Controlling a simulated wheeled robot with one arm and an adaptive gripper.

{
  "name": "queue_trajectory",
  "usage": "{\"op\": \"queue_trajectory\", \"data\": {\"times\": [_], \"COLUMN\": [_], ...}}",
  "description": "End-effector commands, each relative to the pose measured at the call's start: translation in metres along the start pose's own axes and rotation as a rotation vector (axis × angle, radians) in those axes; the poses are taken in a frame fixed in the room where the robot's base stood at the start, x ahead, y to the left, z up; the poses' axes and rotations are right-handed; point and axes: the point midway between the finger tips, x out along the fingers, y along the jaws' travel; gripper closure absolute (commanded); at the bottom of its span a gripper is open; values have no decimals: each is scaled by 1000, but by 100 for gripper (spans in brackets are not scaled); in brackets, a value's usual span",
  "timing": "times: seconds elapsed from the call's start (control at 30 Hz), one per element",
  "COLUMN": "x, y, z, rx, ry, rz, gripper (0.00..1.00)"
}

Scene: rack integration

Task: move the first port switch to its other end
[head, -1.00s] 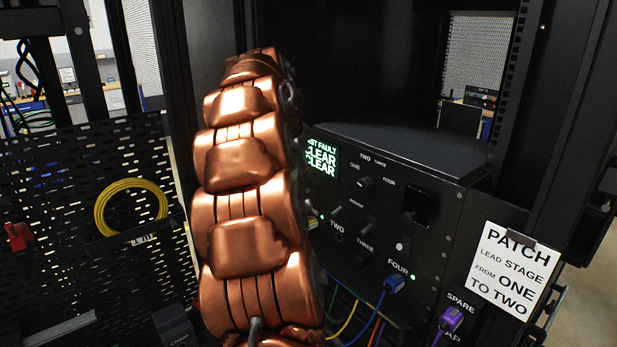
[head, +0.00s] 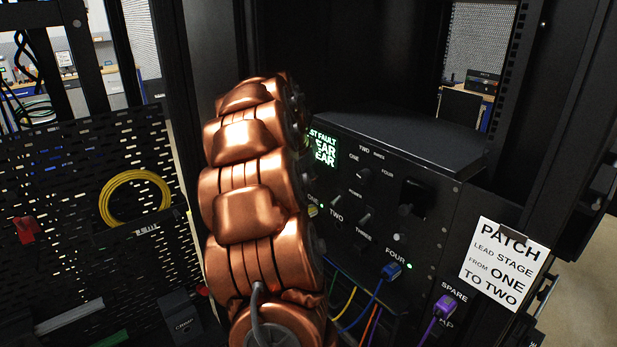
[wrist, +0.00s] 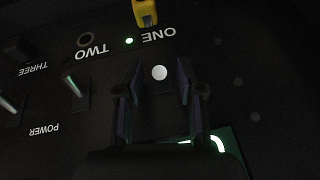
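The first port switch (wrist: 159,72) shows in the wrist view as a pale round lever tip near the word ONE. My gripper (wrist: 157,86) is open, with one dark finger on each side of this tip. Gaps show between the tip and both fingers, and the lever's lean is hard to tell end-on. In the head view my copper arm hides this switch and my gripper. The switch panel (head: 440,215) stands at the middle right. A yellow plug (wrist: 145,12) sits at port ONE, beside a lit green light (wrist: 129,41).
The second switch lever (wrist: 72,85) stands close to my gripper's left finger in the wrist view. A blue plug (head: 391,271) is at port FOUR and a purple plug (head: 443,305) at SPARE. A lit display (head: 323,150) and a PATCH note (head: 503,263) flank the switches.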

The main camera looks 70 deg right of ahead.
Motion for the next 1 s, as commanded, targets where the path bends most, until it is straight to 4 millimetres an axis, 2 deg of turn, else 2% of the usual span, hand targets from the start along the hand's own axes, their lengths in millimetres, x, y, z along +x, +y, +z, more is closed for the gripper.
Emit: {"op": "queue_trajectory", "data": {"times": [0.07, 0.43, 1.0], "x": [0, 0, 4], "y": [0, 0, 1], "z": [0, 0, 3], "rx": [0, -1, -7], "ry": [0, 0, 40], "rz": [0, 1, -5], "gripper": [62, 100, 100]}}
